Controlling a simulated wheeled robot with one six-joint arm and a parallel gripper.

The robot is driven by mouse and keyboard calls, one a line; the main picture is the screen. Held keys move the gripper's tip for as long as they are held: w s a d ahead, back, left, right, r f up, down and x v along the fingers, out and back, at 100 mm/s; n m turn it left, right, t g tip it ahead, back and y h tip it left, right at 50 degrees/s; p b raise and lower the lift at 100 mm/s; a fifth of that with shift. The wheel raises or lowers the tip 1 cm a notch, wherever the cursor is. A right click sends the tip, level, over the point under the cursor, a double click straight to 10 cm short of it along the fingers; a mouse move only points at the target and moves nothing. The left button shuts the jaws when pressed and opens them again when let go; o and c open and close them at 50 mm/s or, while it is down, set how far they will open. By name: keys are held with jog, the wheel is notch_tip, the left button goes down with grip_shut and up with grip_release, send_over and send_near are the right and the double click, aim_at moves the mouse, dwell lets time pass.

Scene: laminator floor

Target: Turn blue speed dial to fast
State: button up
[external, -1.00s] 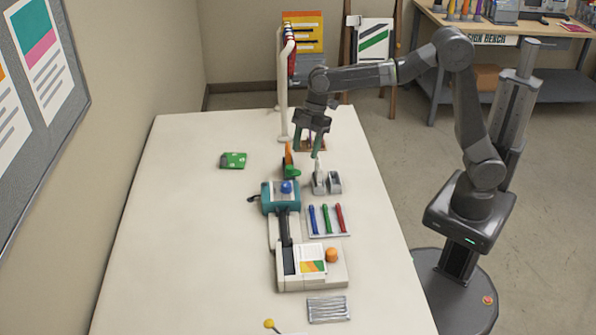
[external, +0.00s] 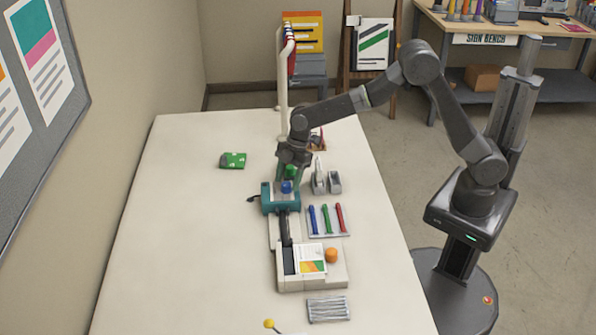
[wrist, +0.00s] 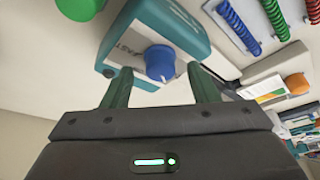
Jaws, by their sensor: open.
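The blue speed dial (external: 287,187) sits on top of the teal laminator (external: 268,201). My gripper (external: 287,180) is over the dial in the external view. In the wrist view my gripper (wrist: 162,85) is open, its two green fingers apart with the dial just beyond and between their tips. I cannot tell how far above the dial the tips are.
Blue, green and red coils (external: 325,220) lie on a tray right of the laminator. A tape dispenser (external: 319,180) stands close by on the right. The table's left side is mostly clear.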

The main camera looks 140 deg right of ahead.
jog(key=shift+w+f, duration=0.15)
jog(key=shift+f, duration=0.2)
jog(key=shift+c, duration=0.4)
jog(key=c, duration=0.9)
